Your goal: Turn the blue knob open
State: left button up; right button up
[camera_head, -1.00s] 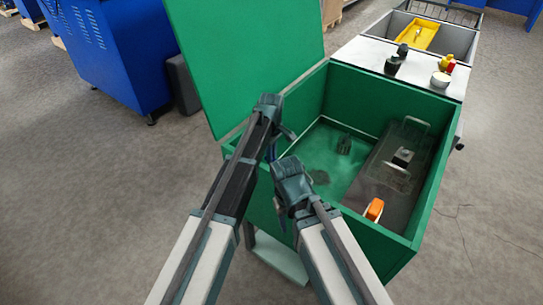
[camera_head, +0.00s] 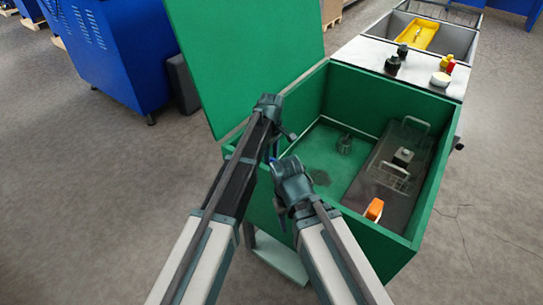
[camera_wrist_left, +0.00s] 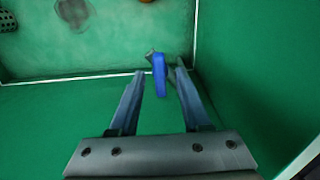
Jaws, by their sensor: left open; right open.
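The blue knob (camera_wrist_left: 159,76) is a narrow upright blue handle at the green wall inside the box, seen in the left wrist view. It lies between the two fingertips of my open left gripper (camera_wrist_left: 158,72), with a gap visible on its left side; whether the right finger touches it I cannot tell. In the head view my left gripper (camera_head: 284,132) is over the near left wall of the box, and a small bit of blue (camera_head: 272,154) shows just below it. My right gripper (camera_head: 281,208) is in front of the box's near wall; its fingers are hard to make out.
The green box (camera_head: 425,205) has a raised lid (camera_head: 245,60) at the back left. Inside are a dark wire-like part (camera_head: 344,144), a grey panel with handles (camera_head: 385,178) and an orange item (camera_head: 374,208). A white worktop (camera_head: 425,68) stands behind.

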aim_at(272, 158)
pick_arm(q)
notch_tip(272, 158, up, 14)
jog(key=p, duration=1.3)
jog(key=shift+p, duration=0.35)
jog(key=shift+f, duration=0.1)
jog(key=s+a+m, duration=1.1)
jog(key=s+a, duration=0.6)
jog(key=s, duration=0.4)
jog(key=s+d+r+m+y+p, duration=0.1)
jog(key=s+d, duration=0.4)
jog(key=d, duration=0.5)
jog(key=r+m+p, duration=0.1)
jog(key=m, duration=0.1)
jog(key=shift+s+d+m, duration=0.3)
jog(key=shift+s+m, duration=0.1)
jog(key=shift+a+r, duration=0.1)
jog(key=shift+r, duration=0.05)
